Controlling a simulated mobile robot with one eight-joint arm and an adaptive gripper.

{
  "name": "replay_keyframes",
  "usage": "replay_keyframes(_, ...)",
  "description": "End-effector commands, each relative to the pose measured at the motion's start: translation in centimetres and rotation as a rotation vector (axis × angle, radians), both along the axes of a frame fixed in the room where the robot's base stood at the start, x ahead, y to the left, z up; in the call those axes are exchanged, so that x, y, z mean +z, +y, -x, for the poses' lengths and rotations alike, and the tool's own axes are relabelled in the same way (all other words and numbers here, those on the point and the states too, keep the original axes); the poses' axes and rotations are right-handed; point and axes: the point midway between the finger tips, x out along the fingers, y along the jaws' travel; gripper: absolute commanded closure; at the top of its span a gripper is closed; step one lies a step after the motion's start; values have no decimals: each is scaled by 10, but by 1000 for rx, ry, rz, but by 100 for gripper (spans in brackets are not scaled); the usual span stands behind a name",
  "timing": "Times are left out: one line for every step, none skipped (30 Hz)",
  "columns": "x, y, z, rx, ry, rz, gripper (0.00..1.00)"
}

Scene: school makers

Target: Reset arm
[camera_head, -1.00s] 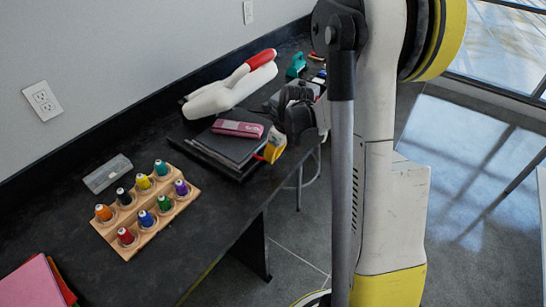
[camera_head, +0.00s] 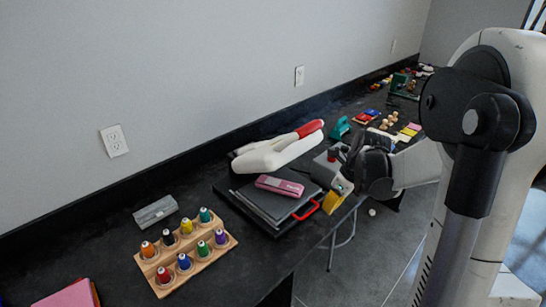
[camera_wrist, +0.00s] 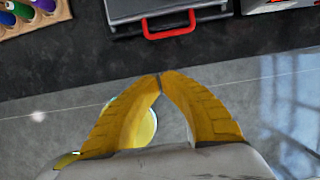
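My gripper (camera_head: 336,200) has yellow fingers and hangs at the front edge of the black bench (camera_head: 130,270), beside the red handle of a black case. In the wrist view, the fingertips of my gripper (camera_wrist: 160,76) meet at a point with nothing visible between them. The case's red handle (camera_wrist: 169,33) lies ahead of the fingertips, apart from them. My fingers are over the floor just off the bench edge in that view.
A pink stapler (camera_head: 279,186) rests on the black case (camera_head: 262,207). A white-and-red tool (camera_head: 275,155) lies behind it. A wooden rack (camera_head: 215,252) of several coloured bottles and a grey box (camera_head: 155,211) stand left. Floor is open at the front right.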

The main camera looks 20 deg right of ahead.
Motion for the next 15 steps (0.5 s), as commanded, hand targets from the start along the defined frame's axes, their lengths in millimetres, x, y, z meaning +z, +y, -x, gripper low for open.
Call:
replay_keyframes(0,0,0,0,0,0,100)
replay_keyframes(0,0,0,1,0,0,100)
replay_keyframes(0,1,0,7,-1,3,100)
replay_keyframes(2,3,1,21,-5,8,100)
replay_keyframes(5,5,1,42,-9,17,100)
replay_keyframes(10,11,2,91,-19,37,100)
replay_keyframes(15,17,4,142,-29,56,100)
replay_keyframes(21,23,6,204,-40,82,100)
replay_keyframes(31,35,9,309,-60,124,100)
replay_keyframes(39,44,13,399,-76,161,100)
replay_keyframes(47,54,17,497,-94,204,100)
replay_keyframes(58,69,24,640,-118,264,100)
replay_keyframes(66,79,30,750,-136,312,100)
replay_keyframes(74,89,35,862,-153,363,100)
replay_keyframes(82,102,44,1010,-174,429,100)
